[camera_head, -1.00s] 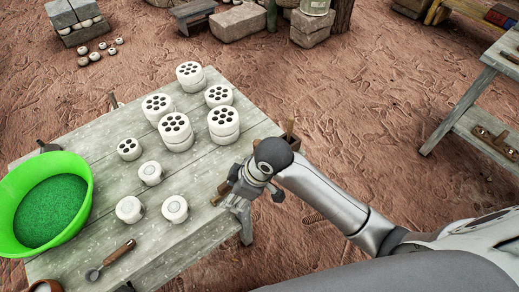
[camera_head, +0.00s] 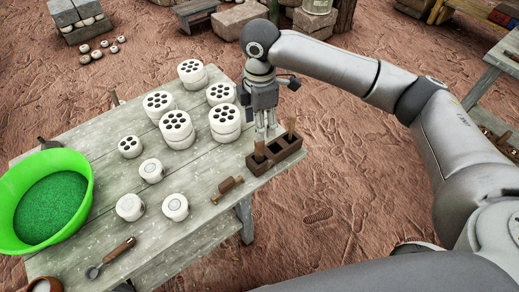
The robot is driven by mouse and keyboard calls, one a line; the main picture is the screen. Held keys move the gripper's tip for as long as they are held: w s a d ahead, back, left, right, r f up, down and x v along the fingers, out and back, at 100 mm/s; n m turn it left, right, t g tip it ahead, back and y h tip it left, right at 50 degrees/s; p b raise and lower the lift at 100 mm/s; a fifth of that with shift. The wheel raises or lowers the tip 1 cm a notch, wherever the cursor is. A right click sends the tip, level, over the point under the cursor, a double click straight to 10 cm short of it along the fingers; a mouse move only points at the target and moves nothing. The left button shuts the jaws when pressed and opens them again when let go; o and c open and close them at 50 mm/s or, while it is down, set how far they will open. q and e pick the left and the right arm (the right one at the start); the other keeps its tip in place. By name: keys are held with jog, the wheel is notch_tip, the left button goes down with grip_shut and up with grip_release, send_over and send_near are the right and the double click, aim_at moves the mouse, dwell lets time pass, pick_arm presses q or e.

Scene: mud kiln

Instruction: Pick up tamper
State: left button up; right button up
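I cannot tell for sure which tool is the tamper. A dark brown holder (camera_head: 288,153) with open compartments stands at the table's right edge. One upright wooden handle (camera_head: 259,150) is at its left end and another (camera_head: 291,126) at its back right. A small brown wooden tool (camera_head: 228,189) lies on the table in front of the holder. My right gripper (camera_head: 268,136) points down just above the holder, between the two handles. Its fingers are small and partly overlap the holder, so their opening and any contact are unclear. My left gripper is out of view.
The grey wooden table (camera_head: 165,240) also carries several white perforated cylinders (camera_head: 225,120), plain white discs (camera_head: 130,207), a green bowl (camera_head: 80,205) of green granules and a wooden-handled scoop (camera_head: 112,257). Right of the table is open reddish ground (camera_head: 345,190).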

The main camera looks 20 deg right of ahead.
aim_at(259, 148)
notch_tip(259, 148, down, 11)
jog(key=shift+a+r+p, duration=0.1)
jog(key=shift+r+p, duration=0.05)
jog(key=shift+p, duration=0.3)
grip_shut()
dwell(0.3)
